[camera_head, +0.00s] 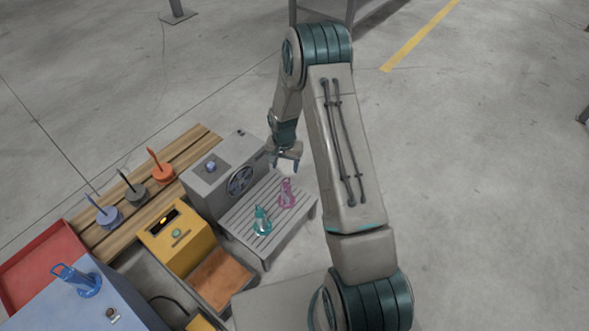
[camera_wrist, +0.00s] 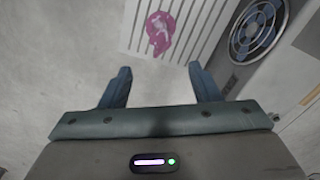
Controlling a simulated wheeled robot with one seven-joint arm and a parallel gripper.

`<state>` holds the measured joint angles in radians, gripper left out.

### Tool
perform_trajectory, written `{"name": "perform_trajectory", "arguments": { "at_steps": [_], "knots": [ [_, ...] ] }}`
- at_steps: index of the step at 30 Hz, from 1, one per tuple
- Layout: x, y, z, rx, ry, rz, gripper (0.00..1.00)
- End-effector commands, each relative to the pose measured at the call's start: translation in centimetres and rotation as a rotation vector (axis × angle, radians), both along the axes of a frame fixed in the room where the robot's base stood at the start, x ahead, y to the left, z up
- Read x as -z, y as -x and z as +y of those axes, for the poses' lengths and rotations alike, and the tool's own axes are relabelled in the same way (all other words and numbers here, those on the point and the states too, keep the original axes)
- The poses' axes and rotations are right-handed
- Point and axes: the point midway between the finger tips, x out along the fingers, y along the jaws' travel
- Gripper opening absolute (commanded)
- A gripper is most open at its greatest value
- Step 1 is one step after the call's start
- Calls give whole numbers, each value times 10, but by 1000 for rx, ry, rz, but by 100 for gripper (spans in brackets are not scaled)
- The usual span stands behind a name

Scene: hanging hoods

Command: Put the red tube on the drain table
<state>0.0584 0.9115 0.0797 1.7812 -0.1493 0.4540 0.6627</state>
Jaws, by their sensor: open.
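The drain table (camera_head: 255,247) is a grey slatted stand in the middle of the head view; its slats also show in the wrist view (camera_wrist: 196,25). A magenta-pink tube-like piece (camera_head: 287,193) stands on it, and shows in the wrist view (camera_wrist: 159,32). A teal piece of like shape (camera_head: 262,220) stands beside it. My gripper (camera_head: 287,165) is open and empty, above and beyond the table's far end.
A grey box with a fan (camera_head: 210,180) stands against the drain table's left side. A yellow box (camera_head: 178,240), wooden bench (camera_head: 200,137), red tray (camera_head: 35,262) and blue box with a blue handled piece (camera_head: 83,284) lie left. The floor at right is clear.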

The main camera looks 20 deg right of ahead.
Motion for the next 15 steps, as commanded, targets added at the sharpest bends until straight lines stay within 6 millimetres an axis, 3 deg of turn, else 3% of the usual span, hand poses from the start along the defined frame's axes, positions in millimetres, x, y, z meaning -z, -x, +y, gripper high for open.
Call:
{"name": "perform_trajectory", "arguments": {
  "at_steps": [7, 15],
  "knots": [
    [-92, 20, -2, -102, 21, -27, 57],
    [-193, 77, -2, -237, 37, -45, 57]
  ]
}}
